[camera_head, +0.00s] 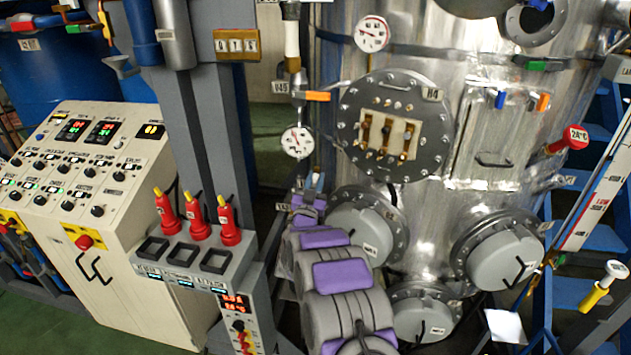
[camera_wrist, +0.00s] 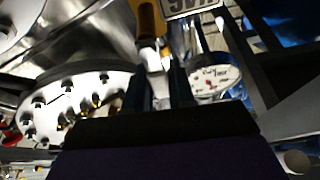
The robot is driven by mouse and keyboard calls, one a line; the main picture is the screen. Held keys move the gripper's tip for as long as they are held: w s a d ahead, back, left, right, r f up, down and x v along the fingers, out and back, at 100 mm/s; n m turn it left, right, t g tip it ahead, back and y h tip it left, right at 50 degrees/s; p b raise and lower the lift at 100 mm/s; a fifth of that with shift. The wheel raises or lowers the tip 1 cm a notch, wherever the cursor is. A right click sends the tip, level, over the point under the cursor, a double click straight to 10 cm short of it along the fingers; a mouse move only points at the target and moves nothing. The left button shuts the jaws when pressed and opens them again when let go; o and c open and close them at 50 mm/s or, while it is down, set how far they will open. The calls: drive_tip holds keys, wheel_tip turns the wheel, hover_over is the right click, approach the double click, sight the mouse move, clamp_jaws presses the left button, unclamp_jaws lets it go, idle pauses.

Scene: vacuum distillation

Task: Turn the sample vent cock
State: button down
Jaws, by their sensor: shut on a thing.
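My gripper (camera_head: 312,186) is at the end of my purple and grey arm, low at the left front of the steel vessel, below the small pressure gauge (camera_head: 298,142). In the wrist view, the dark fingers of my gripper (camera_wrist: 157,92) are shut around a narrow, pale metal part. It continues into an orange-yellow handle (camera_wrist: 147,20). This appears to be the sample vent cock. A white tag (camera_wrist: 190,6) stands beside it, upside down and only partly readable. In the head view my arm and gripper hide most of the cock.
The bolted H4 flange (camera_head: 428,152) is close on the right of my gripper. A grey post (camera_head: 192,130) is on the left. Another orange-handled valve (camera_head: 316,96) is above the gauge. Grey round covers (camera_head: 358,236) are beside my arm. A control console (camera_head: 125,230) stands left.

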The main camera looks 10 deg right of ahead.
drive_tip(key=c, duration=1)
unclamp_jaws()
drive_tip(key=shift+a+f, duration=0.1)
drive_tip(key=shift+a, duration=0.05)
drive_tip(key=shift+c, duration=0.2)
drive_tip(key=b+v, duration=0.2)
drive_tip(key=v, duration=1.5)
drive_tip(key=shift+a+f, duration=0.2)
drive_tip(key=shift+a, duration=0.05)
